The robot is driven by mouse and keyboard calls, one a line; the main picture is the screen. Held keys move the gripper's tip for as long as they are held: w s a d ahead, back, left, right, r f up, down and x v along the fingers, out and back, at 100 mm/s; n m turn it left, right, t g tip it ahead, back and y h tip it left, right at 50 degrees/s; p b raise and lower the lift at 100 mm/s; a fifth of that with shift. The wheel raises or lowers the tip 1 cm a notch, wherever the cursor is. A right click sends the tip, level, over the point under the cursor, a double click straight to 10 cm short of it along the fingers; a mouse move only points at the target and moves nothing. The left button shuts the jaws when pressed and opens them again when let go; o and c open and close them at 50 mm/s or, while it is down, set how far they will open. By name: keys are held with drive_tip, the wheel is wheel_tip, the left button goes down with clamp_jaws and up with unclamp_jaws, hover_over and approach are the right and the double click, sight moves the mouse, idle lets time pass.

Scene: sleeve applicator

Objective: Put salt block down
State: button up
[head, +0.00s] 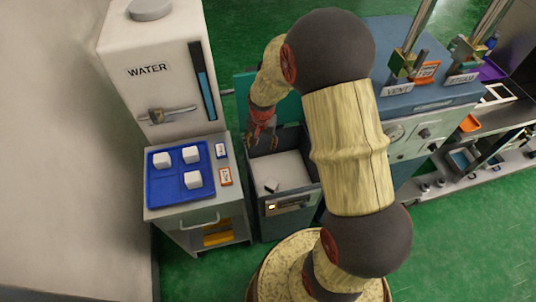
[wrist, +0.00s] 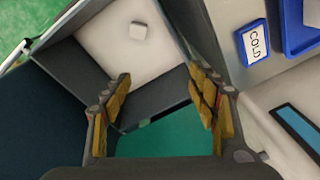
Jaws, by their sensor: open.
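A small white salt block (wrist: 138,30) lies on the white salt bed inside the grey bin. In the head view the salt block (head: 272,185) is near the bin's front, with a dark side or shadow. My gripper (head: 262,143) is over the back left of the bin, pointing down. In the wrist view my gripper (wrist: 163,92) has its fingers wide apart with nothing between them. The block is apart from both fingers, toward the top of that view. Three more white blocks sit on the blue tray (head: 158,194).
The bin (head: 256,200) has raised walls and a teal lid (head: 244,88) open behind it. COLD (head: 221,150) and orange-framed (head: 225,177) labels lie beside the tray. A WATER tank (head: 165,95) stands behind the tray. A blue-grey machine (head: 440,98) with VENT lever stands right.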

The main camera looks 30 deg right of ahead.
drive_tip(key=s+a+r+n+t, duration=0.1)
drive_tip(key=s+a+r+n, duration=0.15)
drive_tip(key=r, duration=0.75)
drive_tip(key=s+a+r+n+t, duration=0.1)
drive_tip(key=s+a+r+n, duration=0.2)
drive_tip(key=r, duration=0.6)
drive_tip(key=s+a+r+n+t, duration=0.1)
drive_tip(key=s+a+r, duration=0.1)
drive_tip(key=s+r, duration=0.3)
drive_tip(key=s+a+r+n+t, duration=0.1)
drive_tip(key=s+r, duration=0.5)
drive_tip(key=s, duration=0.6)
drive_tip(key=shift+a+n, duration=0.75)
drive_tip(key=shift+a, duration=0.15)
